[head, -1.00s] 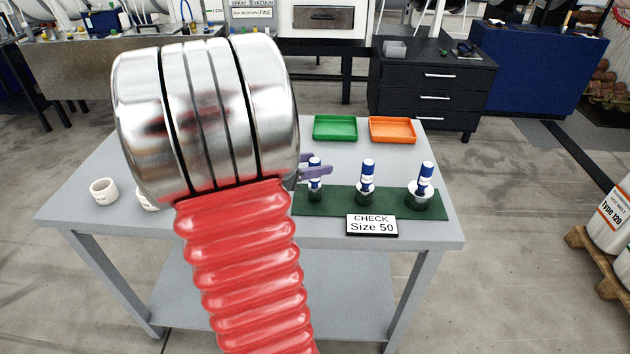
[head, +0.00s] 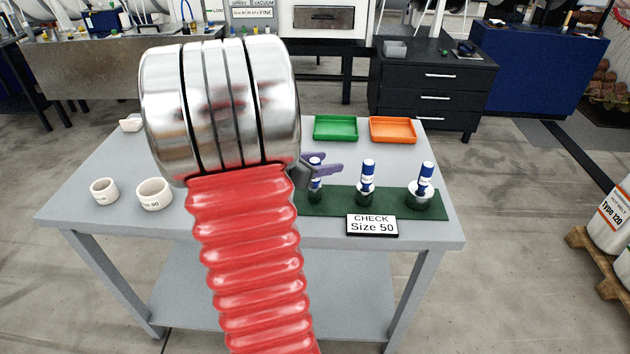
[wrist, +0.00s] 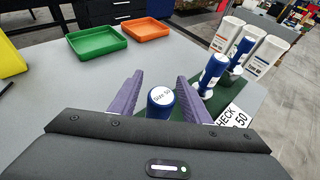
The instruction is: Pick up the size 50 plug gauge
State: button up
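Three plug gauges with blue and white handles stand on a dark green mat (head: 400,209). The left one (head: 316,195) is between my gripper's purple fingers and partly hidden by them in the head view. In the wrist view its blue-rimmed cap (wrist: 161,96) reads what looks like "Size 50". My gripper (wrist: 160,95) is open, one finger on each side of that handle, with a visible gap at least on the left. In the head view my gripper (head: 325,170) shows beside my arm. The middle gauge (head: 367,176) and right gauge (head: 425,180) stand apart from it.
A sign (head: 372,225) reading "CHECK Size 50" stands at the mat's front. Green (head: 336,137) and orange (head: 393,138) trays lie at the table's back. White rings (head: 154,203) and (head: 104,199) sit at the left.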

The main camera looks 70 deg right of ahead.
grip_shut()
dwell(0.3)
jog(key=shift+r, duration=0.1)
notch_tip(320, 180, up, 10)
dwell(0.7)
